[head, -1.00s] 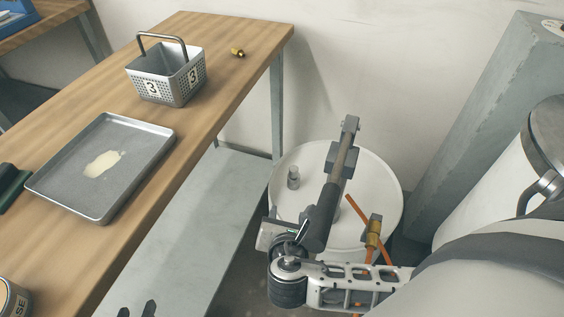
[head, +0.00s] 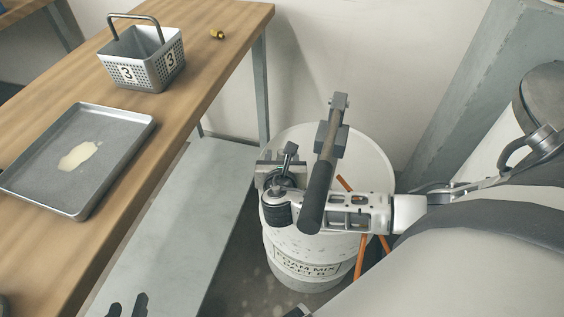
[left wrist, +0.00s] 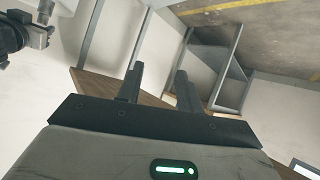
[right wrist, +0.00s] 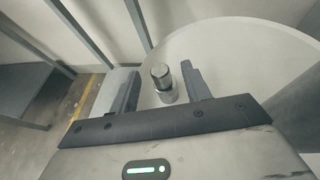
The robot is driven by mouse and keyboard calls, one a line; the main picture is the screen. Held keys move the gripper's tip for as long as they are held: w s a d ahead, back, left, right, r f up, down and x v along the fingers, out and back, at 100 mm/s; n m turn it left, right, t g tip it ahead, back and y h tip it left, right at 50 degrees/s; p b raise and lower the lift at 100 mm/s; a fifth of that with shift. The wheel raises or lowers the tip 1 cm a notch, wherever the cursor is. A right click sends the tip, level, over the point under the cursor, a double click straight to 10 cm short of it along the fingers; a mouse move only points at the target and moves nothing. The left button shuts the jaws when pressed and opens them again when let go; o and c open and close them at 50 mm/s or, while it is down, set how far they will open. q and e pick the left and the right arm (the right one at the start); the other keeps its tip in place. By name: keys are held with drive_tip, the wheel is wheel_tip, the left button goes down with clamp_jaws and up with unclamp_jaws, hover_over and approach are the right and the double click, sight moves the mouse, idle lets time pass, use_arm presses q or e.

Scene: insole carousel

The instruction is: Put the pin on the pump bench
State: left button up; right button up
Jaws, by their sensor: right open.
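The pin (right wrist: 163,84), a small upright metal cylinder with a darker top, stands on the white drum (right wrist: 235,50). In the right wrist view it shows between the fingers of my open right gripper (right wrist: 161,67); I cannot tell whether they touch it. In the head view my right gripper (head: 283,162) is over the drum's left side and the pin is hidden. My left gripper (head: 128,304) is at the bottom left edge; its fingers stand apart and empty in the left wrist view (left wrist: 160,82). The wooden bench (head: 215,65) is at left; no label shows whether it is the pump bench.
The bench holds a metal basket (head: 148,72) marked 3, a grey tray (head: 75,203) and a small brass part (head: 217,34).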

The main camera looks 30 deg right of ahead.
drive_tip(key=x, duration=0.3)
drive_tip(key=shift+w+d+f+b, duration=0.1)
drive_tip(key=shift+b, duration=0.2)
clamp_jaws()
